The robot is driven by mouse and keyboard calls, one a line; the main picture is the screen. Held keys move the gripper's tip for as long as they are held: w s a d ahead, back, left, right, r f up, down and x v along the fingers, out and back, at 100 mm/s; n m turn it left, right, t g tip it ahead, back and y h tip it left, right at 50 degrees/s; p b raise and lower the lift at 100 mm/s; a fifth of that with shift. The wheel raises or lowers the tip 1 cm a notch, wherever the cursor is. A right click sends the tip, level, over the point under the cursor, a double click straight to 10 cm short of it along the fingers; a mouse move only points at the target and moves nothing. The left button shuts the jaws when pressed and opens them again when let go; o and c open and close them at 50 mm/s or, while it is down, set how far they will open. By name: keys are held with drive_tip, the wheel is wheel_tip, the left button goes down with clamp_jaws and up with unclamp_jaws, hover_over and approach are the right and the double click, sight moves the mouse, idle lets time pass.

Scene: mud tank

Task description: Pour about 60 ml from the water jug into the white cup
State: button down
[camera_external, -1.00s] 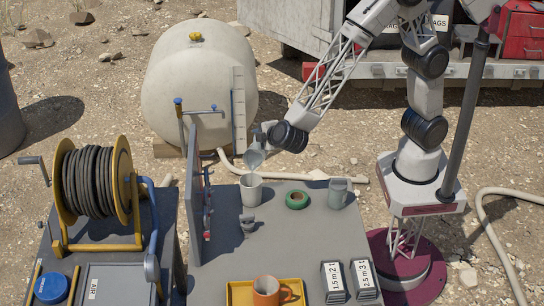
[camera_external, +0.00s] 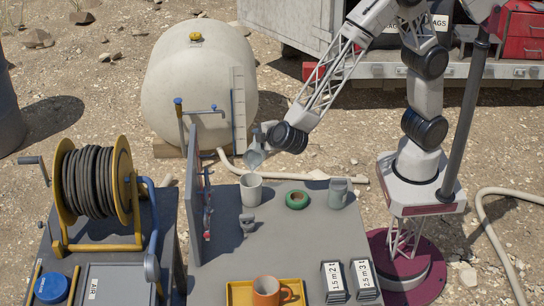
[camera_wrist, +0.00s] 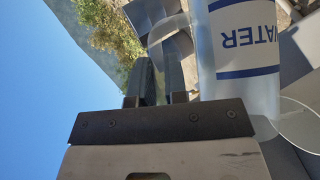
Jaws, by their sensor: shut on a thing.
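My gripper (camera_external: 268,134) is shut on the water jug (camera_external: 254,154), a grey translucent vessel held tilted just above the white cup (camera_external: 251,188). The cup stands upright near the far edge of the grey table, apart from the jug. In the wrist view the jug (camera_wrist: 246,60) shows a blue WATER label and stands beside my gripper fingers (camera_wrist: 161,72). A pale rounded rim at the right edge there is probably the cup. The water level in the cup cannot be told.
A green tape ring (camera_external: 297,200) and a grey-green mug (camera_external: 338,193) stand right of the cup. A small grey object (camera_external: 248,223) sits in front. An upright panel (camera_external: 198,195) stands close left. An orange mug (camera_external: 266,291) sits on a yellow tray (camera_external: 240,296).

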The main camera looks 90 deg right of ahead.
idle(0.3)
drive_tip(key=f+y, duration=0.1)
drive_tip(key=d+f+m+y, duration=0.1)
drive_tip(key=d+f+y, duration=0.1)
drive_tip(key=f, duration=0.1)
drive_tip(key=shift+s+d+m, duration=0.25)
drive_tip(key=shift+s+m, duration=0.05)
drive_tip(key=shift+m, duration=0.1)
drive_tip(key=shift+d+f+y, duration=0.15)
drive_tip(key=shift+f+y, duration=0.25)
drive_tip(key=shift+d+f+m+y, duration=0.3)
drive_tip(key=shift+f+y, duration=0.1)
drive_tip(key=shift+f, duration=0.1)
drive_tip(key=shift+s+f, duration=0.1)
idle(1.1)
